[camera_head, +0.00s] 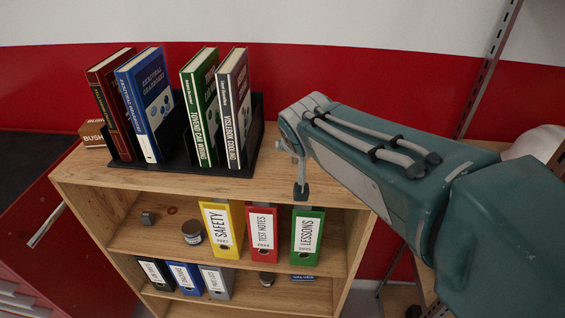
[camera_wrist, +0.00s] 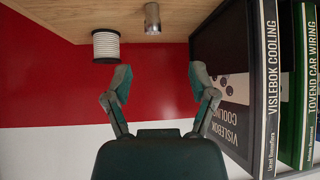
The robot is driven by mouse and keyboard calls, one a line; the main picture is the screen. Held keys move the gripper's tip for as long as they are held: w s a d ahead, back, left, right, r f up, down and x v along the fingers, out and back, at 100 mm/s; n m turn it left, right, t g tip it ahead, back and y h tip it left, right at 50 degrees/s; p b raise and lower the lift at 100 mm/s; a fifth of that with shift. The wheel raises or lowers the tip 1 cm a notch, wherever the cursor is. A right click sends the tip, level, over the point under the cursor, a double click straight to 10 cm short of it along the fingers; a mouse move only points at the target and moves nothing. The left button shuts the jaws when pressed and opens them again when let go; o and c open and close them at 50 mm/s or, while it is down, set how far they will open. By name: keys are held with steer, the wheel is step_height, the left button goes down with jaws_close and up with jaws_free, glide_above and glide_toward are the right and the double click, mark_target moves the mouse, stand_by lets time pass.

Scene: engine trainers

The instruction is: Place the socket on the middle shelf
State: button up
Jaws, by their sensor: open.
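A short metal cylinder (camera_wrist: 152,18), which looks like the socket, stands on the wooden top of the shelf unit in the wrist view, which is upside down. It does not show in the head view. My gripper (camera_wrist: 158,82) is open and empty, its fingers apart, with the cylinder beyond them. In the head view one dark fingertip (camera_head: 301,190) shows over the right part of the top; my arm hides the rest. The middle shelf (camera_head: 140,238) holds binders, a tin (camera_head: 192,232), a small grey part (camera_head: 148,218) and a reddish ring (camera_head: 171,210).
A white spool (camera_wrist: 106,46) stands beside the cylinder. Books in a black holder (camera_head: 235,168) stand on the top, close beside my gripper in the wrist view. Yellow (camera_head: 222,228), red (camera_head: 261,232) and green (camera_head: 307,237) binders fill part of the middle shelf; its left front is bare.

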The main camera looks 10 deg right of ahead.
steer(key=x, duration=0.2)
steer(key=d+x, duration=0.1)
steer(key=x, duration=0.2)
steer(key=shift+r, duration=0.15)
steer(key=x, duration=0.5)
steer(key=shift+w+a+f, duration=0.1)
steer(key=shift+w+f, duration=0.15)
steer(key=shift+f, duration=0.05)
steer(key=shift+w+f, duration=0.15)
steer(key=shift+w, duration=0.05)
jaws_close()
